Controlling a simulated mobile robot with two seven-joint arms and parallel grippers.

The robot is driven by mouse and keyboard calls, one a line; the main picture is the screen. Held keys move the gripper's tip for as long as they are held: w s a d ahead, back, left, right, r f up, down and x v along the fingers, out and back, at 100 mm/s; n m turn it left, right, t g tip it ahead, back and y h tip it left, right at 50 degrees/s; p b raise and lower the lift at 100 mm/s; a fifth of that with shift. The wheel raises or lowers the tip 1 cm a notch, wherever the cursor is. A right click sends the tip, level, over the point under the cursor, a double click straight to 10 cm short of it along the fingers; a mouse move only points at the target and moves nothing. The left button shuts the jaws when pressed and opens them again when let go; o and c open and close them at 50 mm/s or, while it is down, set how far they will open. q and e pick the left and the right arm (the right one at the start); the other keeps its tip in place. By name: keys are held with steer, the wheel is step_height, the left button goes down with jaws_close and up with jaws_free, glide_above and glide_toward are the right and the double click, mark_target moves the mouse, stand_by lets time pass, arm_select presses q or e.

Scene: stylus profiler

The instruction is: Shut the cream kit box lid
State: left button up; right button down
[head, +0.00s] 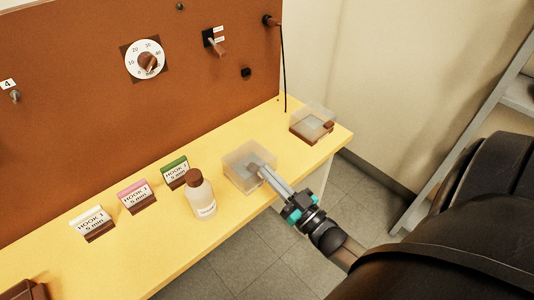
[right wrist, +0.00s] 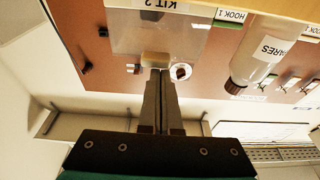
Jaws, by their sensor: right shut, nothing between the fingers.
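A clear box (head: 236,178), which I take to be the cream kit box, stands near the front edge of the yellow bench. In the right wrist view a clear panel (right wrist: 128,38) marked "KIT 2" shows upside down, with a small cream block (right wrist: 154,59) at its edge. My right gripper (head: 262,172) is shut and empty, its fingertips at the box's near right side. In the right wrist view the fingertips (right wrist: 160,72) are at the cream block; I cannot tell whether they touch it. How far the lid is open is unclear. My left gripper is not in view.
A second clear box (head: 312,122) with a brown block stands at the bench's right end. A white bottle with a brown cap (head: 201,198) stands left of the near box, then several labelled cards (head: 134,194). A brown panel (head: 90,100) with a dial and switches rises behind.

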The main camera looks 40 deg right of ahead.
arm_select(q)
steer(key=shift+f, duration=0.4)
arm_select(e)
steer(key=shift+s+f, duration=0.15)
steer(key=shift+f, duration=0.2)
step_height(320, 180, up, 4)
steer(key=p, duration=0.3)
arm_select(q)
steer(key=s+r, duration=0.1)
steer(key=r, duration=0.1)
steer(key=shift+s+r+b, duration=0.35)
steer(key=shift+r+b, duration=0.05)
arm_select(e)
steer(key=f+v, duration=0.1)
steer(key=v, duration=0.9)
